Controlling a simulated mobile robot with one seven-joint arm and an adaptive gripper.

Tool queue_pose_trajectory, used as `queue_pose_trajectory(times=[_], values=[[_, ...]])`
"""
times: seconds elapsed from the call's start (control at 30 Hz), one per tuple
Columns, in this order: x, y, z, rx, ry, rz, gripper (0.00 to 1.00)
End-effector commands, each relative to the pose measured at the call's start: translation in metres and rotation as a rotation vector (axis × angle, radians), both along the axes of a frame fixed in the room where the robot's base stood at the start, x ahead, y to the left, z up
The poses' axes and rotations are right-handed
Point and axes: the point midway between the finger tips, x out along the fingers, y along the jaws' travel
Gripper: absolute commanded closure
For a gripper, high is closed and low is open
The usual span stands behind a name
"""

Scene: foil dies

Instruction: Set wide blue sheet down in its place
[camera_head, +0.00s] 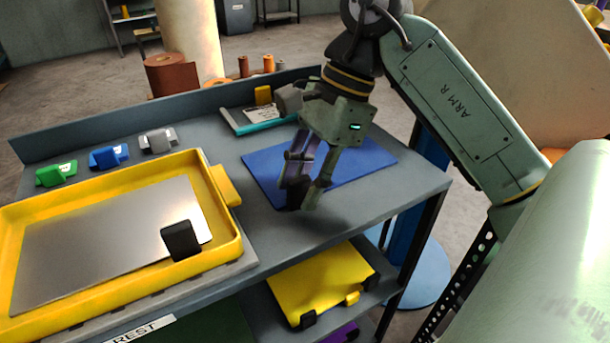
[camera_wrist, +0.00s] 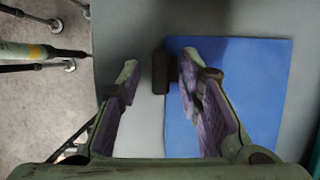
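The wide blue sheet (camera_head: 350,160) lies flat on the grey bench top, right of the yellow tray. In the wrist view the blue sheet (camera_wrist: 265,90) fills the right half. A dark tab (camera_wrist: 160,72) stands at its left edge. My gripper (camera_head: 301,196) points down over the sheet's near-left part and hides some of it. In the wrist view my gripper (camera_wrist: 158,68) has its fingers spread to either side of the tab, with a visible gap on both sides. Nothing is clamped between them.
The yellow tray (camera_head: 229,240) at left holds a silver sheet (camera_head: 110,240) with a black tab (camera_head: 181,240). Green (camera_head: 56,173), blue (camera_head: 108,156) and grey (camera_head: 158,140) clips sit behind it. A yellow sheet (camera_head: 318,282) lies on the lower shelf. A teal-edged block (camera_head: 259,120) stands behind the gripper.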

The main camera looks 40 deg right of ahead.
Motion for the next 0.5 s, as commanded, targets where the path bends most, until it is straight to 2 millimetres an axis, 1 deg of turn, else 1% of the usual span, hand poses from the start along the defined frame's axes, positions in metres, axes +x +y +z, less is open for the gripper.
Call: queue_pose_trajectory(times=[0.3, 0.37, 0.47, 0.5], values=[[0.000, -0.001, 0.001, 0.000, 0.001, -0.001, 0.65], [-0.001, -0.002, 0.005, -0.002, 0.001, -0.002, 0.65], [-0.002, -0.007, 0.018, -0.003, 0.001, -0.004, 0.65], [-0.002, -0.010, 0.025, -0.003, 0.000, -0.005, 0.65]])
